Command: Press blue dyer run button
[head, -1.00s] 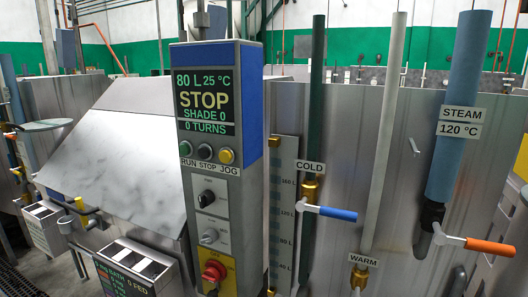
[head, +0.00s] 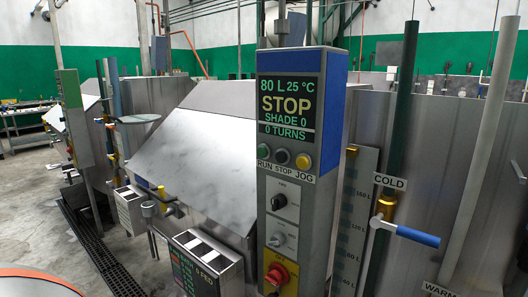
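The blue dyer's control column (head: 297,170) is grey with a blue side and blue top edge. It stands right of centre in the head view. Its screen (head: 290,107) reads 80 L, 25 °C, STOP, SHADE 0, 0 TURNS. Below the screen is a row of buttons: a green one (head: 263,151) above the label RUN, a dark one (head: 282,156) above STOP, and a yellow one (head: 303,161) above JOG. Nothing touches or covers them. Neither of my grippers is in view.
A red emergency knob (head: 276,275) is low on the column. A blue-handled cold valve (head: 410,235) juts out on the right. A feed box (head: 200,262) stands in front at lower left. Another dyer with a green-sided column (head: 75,117) is farther left. Floor (head: 45,215) is open there.

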